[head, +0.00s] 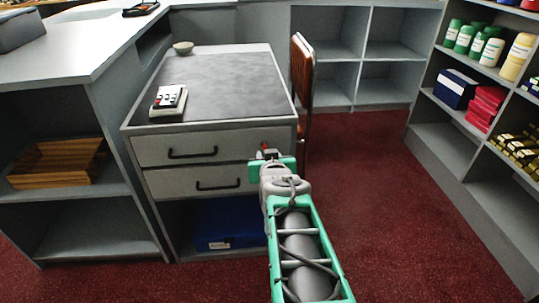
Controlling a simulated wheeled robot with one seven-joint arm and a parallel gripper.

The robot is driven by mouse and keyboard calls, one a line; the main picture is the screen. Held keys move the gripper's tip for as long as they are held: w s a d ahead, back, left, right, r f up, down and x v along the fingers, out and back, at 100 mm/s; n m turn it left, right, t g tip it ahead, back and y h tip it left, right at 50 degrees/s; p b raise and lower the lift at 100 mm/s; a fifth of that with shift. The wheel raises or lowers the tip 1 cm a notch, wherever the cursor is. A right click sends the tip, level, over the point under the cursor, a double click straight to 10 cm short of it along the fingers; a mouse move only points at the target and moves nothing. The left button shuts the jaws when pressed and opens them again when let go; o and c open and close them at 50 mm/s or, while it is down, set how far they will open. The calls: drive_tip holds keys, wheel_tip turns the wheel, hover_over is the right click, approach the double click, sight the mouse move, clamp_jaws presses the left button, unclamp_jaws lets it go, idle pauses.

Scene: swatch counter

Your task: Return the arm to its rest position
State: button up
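My green and grey arm (297,245) reaches forward from the bottom of the head view, over the red carpet. My gripper (266,152) is at its far end, in front of the right part of the desk's upper drawer in the picture. The gripper is small and seen from behind. Its fingers are largely hidden by the wrist, so I cannot see whether they are open or hold anything. A small red spot shows at its tip; I cannot tell what it is.
Stocked shelves (450,151) line the right. Carpet (400,225) between arm and shelves is clear.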

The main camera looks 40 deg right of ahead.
drive_tip(key=s+a+r+n+g+y+p, duration=0.1)
drive_tip(key=a+r+n+g+y+p, duration=0.5)
drive_tip(key=a+r+p, duration=1.85)
drive_tip(key=s+a+n+g+y+p, duration=0.1)
drive_tip(key=s+a+p, duration=0.2)
drive_tip(key=s+p, duration=0.4)
drive_tip(key=shift+a+f+g+y, duration=0.15)
drive_tip(key=shift+g+y, duration=0.15)
drive_tip(key=shift+g, duration=0.1)
